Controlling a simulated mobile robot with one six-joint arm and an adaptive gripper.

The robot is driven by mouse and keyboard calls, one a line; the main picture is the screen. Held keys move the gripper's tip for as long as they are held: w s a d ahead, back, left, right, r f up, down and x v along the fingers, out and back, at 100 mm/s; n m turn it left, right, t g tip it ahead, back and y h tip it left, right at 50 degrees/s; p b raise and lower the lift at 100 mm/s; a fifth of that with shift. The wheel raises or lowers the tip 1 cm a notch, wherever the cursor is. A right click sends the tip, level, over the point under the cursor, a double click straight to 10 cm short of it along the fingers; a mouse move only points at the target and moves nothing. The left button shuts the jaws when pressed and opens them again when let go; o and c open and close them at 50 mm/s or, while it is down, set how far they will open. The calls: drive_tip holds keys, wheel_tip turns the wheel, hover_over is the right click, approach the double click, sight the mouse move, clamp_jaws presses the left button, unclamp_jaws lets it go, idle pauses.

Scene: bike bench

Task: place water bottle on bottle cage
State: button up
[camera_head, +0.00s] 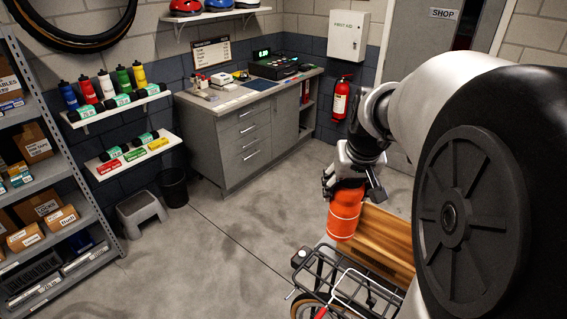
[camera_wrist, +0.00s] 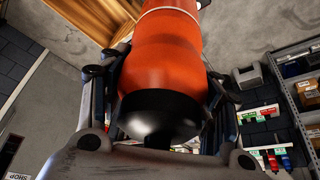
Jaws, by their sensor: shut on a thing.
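An orange water bottle (camera_head: 345,212) with a lighter band is held upright or nearly so in my gripper (camera_head: 351,172). In the wrist view the bottle (camera_wrist: 168,50) fills the space between the fingers, its black cap (camera_wrist: 160,115) close to the palm. My gripper (camera_wrist: 165,85) is shut on the bottle near its cap end. The bottle hangs above and behind a bike's black rack (camera_head: 345,275) in the head view. I cannot make out a bottle cage; my arm hides much of the lower right.
A wooden crate or board (camera_head: 385,240) stands beside the bottle, by the rack. A grey cabinet (camera_head: 240,145) with a counter stands at the back. Shelves (camera_head: 40,170) line the left, and a wall shelf (camera_head: 118,105) holds several bottles. The middle floor (camera_head: 220,240) is clear.

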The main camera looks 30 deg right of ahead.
drive_tip(key=shift+r, duration=0.5)
drive_tip(key=w+a+f+n+b, duration=0.1)
drive_tip(key=w+a+f+b, duration=0.1)
drive_tip(key=a+f, duration=0.2)
drive_tip(key=w+a+f+n+b, duration=0.1)
drive_tip(key=w+a+f+b, duration=0.1)
drive_tip(key=a+f, duration=0.2)
drive_tip(key=w+a+f+n+y+b, duration=0.1)
drive_tip(key=w+a+f+b, duration=0.1)
drive_tip(key=f, duration=0.5)
drive_tip(key=shift+w+a+f, duration=0.1)
drive_tip(key=shift+w+a, duration=0.15)
drive_tip(key=shift+a, duration=0.3)
drive_tip(key=shift+w+a+f, duration=0.1)
drive_tip(key=shift+w+a, duration=0.15)
drive_tip(key=shift+a, duration=0.3)
drive_tip(key=w+a+f+n+y+b, duration=0.15)
drive_tip(key=a+f+b, duration=0.25)
drive_tip(key=a+f, duration=0.65)
drive_tip(key=shift+n+t, duration=0.3)
drive_tip(key=shift+n, duration=0.25)
drive_tip(key=s+f, duration=0.2)
drive_tip(key=s+a+f, duration=0.1)
drive_tip(key=s+f, duration=0.1)
drive_tip(key=f, duration=0.1)
drive_tip(key=shift+s+a+f, duration=0.1)
drive_tip(key=shift+s+f, duration=0.15)
drive_tip(key=shift+s, duration=0.05)
drive_tip(key=shift+r, duration=0.1)
